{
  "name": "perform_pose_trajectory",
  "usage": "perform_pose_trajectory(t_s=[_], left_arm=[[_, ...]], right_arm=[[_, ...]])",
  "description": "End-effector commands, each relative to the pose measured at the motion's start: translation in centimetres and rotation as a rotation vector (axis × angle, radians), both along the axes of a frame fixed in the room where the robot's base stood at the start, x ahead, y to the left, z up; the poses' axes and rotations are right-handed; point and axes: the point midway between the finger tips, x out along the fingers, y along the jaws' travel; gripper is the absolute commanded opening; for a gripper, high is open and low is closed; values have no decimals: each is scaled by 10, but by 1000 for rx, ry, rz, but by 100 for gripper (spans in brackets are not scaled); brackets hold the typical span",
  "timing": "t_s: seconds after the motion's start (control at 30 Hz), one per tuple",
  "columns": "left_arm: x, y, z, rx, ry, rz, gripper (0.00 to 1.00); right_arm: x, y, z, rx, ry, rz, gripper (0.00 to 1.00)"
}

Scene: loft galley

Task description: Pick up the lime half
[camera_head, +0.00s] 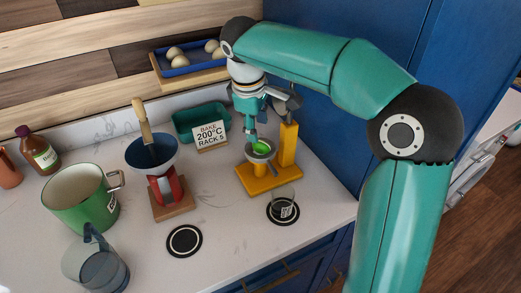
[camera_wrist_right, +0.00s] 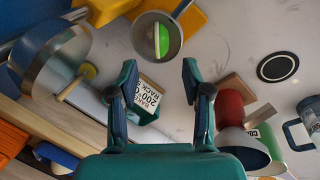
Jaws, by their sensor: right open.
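The lime half (camera_head: 261,147) is bright green and sits in a small grey cup (camera_head: 272,157) on a yellow stand (camera_head: 287,150). In the right wrist view the lime half (camera_wrist_right: 162,40) shows a pale strip and a green side inside the round metal cup (camera_wrist_right: 142,38). My right gripper (camera_head: 267,120) is above the cup, close to the lime half. In the right wrist view its two fingers (camera_wrist_right: 157,75) are apart with nothing held between them, and the lime half lies beyond their tips. My left gripper does not show.
A glass (camera_head: 284,203) stands on a black coaster in front of the stand. A sign (camera_head: 210,135) and a teal tray (camera_head: 188,122) are behind left. A red-based funnel stand (camera_head: 168,187) and a green pot (camera_head: 78,200) stand further left. A blue cabinet wall rises close on the right.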

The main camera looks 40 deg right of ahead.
Motion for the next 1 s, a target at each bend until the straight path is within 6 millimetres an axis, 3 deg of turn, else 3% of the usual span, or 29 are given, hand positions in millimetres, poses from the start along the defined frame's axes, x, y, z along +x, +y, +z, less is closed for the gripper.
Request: perform_pose_trajectory(t_s=[0.1,0.37,0.7,0.97,1.0], left_arm=[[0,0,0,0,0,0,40],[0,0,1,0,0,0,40],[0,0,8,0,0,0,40],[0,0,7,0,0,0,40],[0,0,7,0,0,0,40]], right_arm=[[1,-4,-16,-1,3,-1,49],[2,-7,-31,-1,3,-1,49],[3,-15,-73,-1,2,-1,49],[3,-16,-75,-1,-1,-1,49],[3,-16,-75,-1,-1,-1,42]])
